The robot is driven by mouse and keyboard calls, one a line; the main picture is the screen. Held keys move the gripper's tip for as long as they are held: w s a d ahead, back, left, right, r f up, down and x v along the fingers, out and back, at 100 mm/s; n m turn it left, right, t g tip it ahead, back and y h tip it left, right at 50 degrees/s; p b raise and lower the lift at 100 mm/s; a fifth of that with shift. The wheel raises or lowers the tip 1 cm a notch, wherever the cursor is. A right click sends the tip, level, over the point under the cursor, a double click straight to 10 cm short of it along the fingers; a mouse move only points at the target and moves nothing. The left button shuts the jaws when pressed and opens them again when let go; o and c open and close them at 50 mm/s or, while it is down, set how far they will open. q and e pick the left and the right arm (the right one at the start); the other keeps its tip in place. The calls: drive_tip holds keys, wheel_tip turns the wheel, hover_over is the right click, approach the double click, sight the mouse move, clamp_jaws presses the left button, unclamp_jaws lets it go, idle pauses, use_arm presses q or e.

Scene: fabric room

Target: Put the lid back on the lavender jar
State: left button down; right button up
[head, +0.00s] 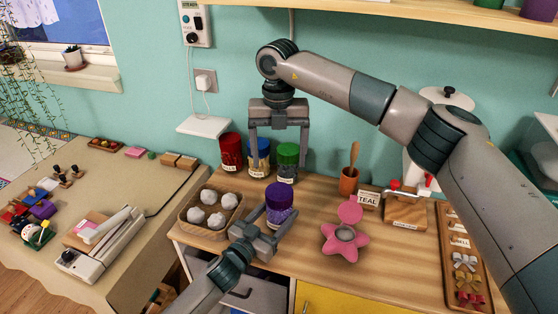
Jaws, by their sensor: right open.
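The lavender jar (280,217), with speckled purple contents, stands near the front edge of the wooden counter. A dark purple lid (279,195) sits on its top; I cannot tell how firmly it is seated. My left gripper (272,217) reaches in from the front with its fingers on both sides of the jar body, closed on it. My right gripper (278,160) points down behind and above the lavender jar, open and empty. Its fingers pass in front of the back jars, apart from the purple lid.
Red (231,152), blue (259,157) and green-lidded (287,162) jars stand behind. A wooden tray (187,228) of white balls is on the left. A pink flower-shaped holder (341,253), a terracotta cup (348,185) and a ribbon tray (445,250) are on the right.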

use_arm(q)
drive_tip(key=shift+c, duration=2.2)
unclamp_jaws()
drive_tip(key=shift+s, duration=0.1)
drive_tip(key=b+v, duration=0.2)
drive_tip(key=v, duration=1.5)
drive_tip(key=shift+a+b, duration=0.15)
drive_tip(key=shift+b, duration=0.25)
use_arm(e)
wheel_tip(320, 180, down, 3)
drive_tip(key=shift+r, duration=0.1)
use_arm(q)
drive_tip(key=shift+f, duration=0.1)
